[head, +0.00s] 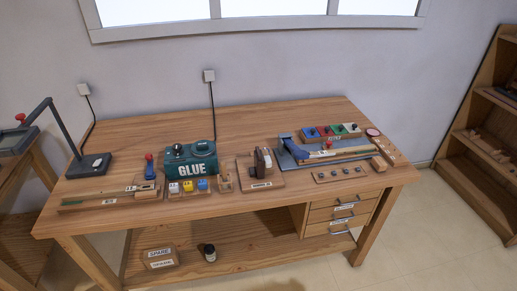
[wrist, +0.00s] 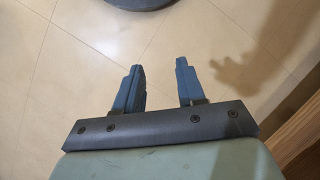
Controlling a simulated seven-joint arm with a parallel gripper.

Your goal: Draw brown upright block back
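A brown upright block (head: 263,161) stands on a light wooden base board (head: 262,184) near the middle of the workbench in the head view. My gripper (wrist: 160,65) shows only in the wrist view. Its two blue fingers are apart with nothing between them, above bare tiled floor. The block is not in the wrist view, and my gripper is not in the head view.
A teal GLUE machine (head: 190,162) stands left of the block, with coloured cubes (head: 188,186) in front. A blue-grey fixture (head: 325,150) and coloured blocks lie to the right. The workbench (head: 240,122) is clear behind. A wooden edge (wrist: 295,135) shows at the wrist view's right.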

